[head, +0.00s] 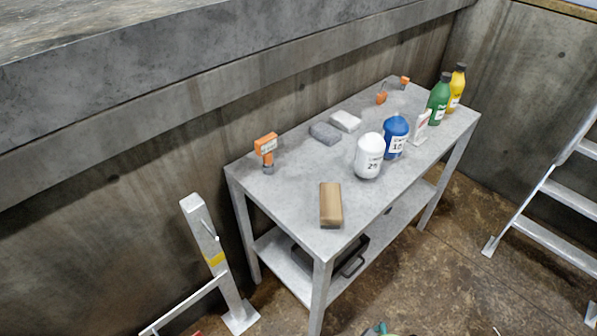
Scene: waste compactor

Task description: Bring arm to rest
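Neither of my grippers shows clearly in the head view, and no arm is seen over the table. The metal table (290,195) stands in the middle against the concrete wall. On it are a brown block (330,205) near the front corner, a white container (369,157), a blue container (396,136), a green bottle (438,101) and a yellow bottle (457,90). A small dark and teal shape (376,330) is cut off at the bottom edge; I cannot tell what it is.
A grey block (325,133), a white block (346,121) and an orange-topped item (266,150) are also on the table. A dark case (350,262) sits on the lower shelf. A metal post (205,235) stands left, a ladder (560,220) right. Floor between table and ladder is clear.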

